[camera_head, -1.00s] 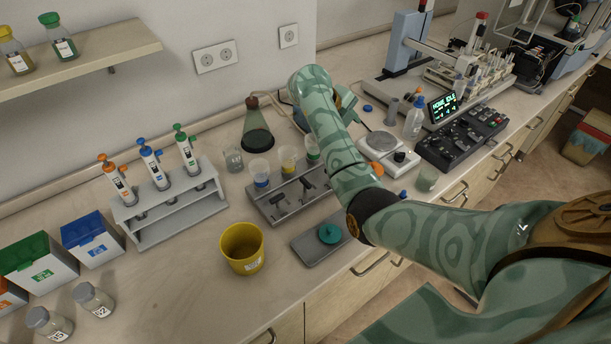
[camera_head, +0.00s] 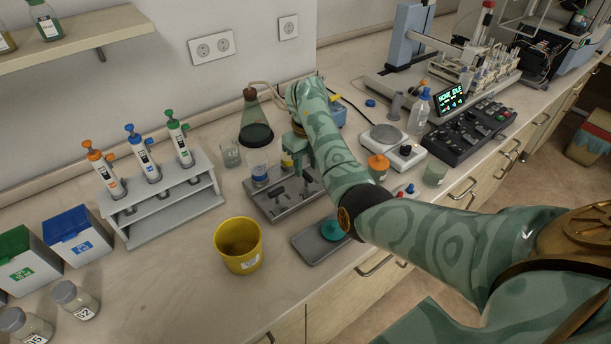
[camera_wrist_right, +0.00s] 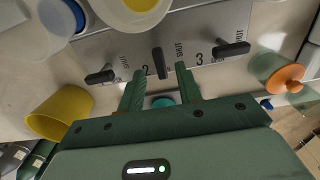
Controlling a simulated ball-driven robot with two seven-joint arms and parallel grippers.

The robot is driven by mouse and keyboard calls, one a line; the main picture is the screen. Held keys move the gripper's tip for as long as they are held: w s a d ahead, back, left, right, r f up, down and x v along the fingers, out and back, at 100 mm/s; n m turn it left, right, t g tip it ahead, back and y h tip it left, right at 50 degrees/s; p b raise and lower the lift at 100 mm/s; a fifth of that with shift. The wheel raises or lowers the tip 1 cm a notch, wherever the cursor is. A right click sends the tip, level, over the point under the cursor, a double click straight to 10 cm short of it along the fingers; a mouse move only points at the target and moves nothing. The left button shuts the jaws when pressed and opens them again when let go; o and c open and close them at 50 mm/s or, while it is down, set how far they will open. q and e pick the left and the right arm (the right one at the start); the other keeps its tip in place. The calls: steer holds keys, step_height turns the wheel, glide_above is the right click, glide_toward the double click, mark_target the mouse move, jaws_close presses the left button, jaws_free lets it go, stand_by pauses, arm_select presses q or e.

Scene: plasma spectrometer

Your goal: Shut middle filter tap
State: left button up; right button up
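The filter stand (camera_head: 285,208) is a grey panel with a row of taps and cups above them. In the right wrist view, the middle tap (camera_wrist_right: 158,61) has a black lever pointing down the picture, beside the number 2 and between printed labels; SHUT is to its right. The left tap (camera_wrist_right: 100,76) and right tap (camera_wrist_right: 232,48) have levers lying roughly crosswise. My right gripper (camera_wrist_right: 159,70) is open, its fingertips on either side of the middle lever's near end, with gaps visible. In the head view, the right gripper (camera_head: 304,163) is over the stand, partly hiding it. My left gripper is out of view.
A yellow cup (camera_head: 238,246) stands front left of the stand. A grey plate with a teal round piece (camera_head: 332,230) lies in front. A conical flask (camera_head: 256,128) is behind. An orange-capped jar (camera_head: 378,167) is to the right. A pipette rack (camera_head: 175,208) stands left.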

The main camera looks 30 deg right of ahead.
mark_target(307, 180)
steer(key=shift+f, duration=1.2)
jaws_close()
